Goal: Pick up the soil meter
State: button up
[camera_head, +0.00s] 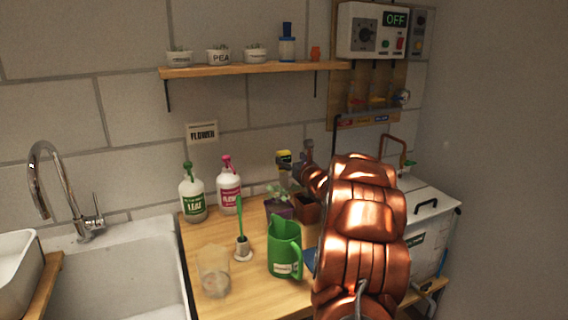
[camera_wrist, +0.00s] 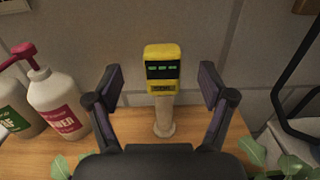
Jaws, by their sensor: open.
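The soil meter (camera_wrist: 163,70) has a yellow head with a dark display showing green marks, and it stands upright on a pale stem or post (camera_wrist: 164,117) in the wrist view. My gripper (camera_wrist: 163,92) is open, with one dark finger on each side of the meter and a visible gap to both. In the head view the yellow meter (camera_head: 284,159) is near the wall at the back of the wooden counter, with my gripper (camera_head: 300,157) beside it. My copper-coloured arm covers the counter's right part there.
White bottles with a green pump (camera_head: 192,195) and a pink pump (camera_head: 229,187) stand left of the meter. A seedling pot (camera_head: 279,208), green jug (camera_head: 285,250), clear beaker (camera_head: 213,272) and green brush (camera_head: 242,240) are in front. A shelf (camera_head: 250,69) hangs above.

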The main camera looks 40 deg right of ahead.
aim_at(285, 153)
jog(key=shift+a+p+x, duration=0.2)
jog(key=shift+p+x, duration=0.1)
jog(key=shift+x, duration=0.7)
jog(key=shift+d+p+x, duration=0.25)
jog(key=shift+p+x, duration=0.6)
jog(key=shift+x, duration=0.45)
jog(key=shift+p+x, duration=0.4)
jog(key=shift+x, duration=0.65)
jog(key=c, duration=1.3)
jog(key=shift+s, duration=0.1)
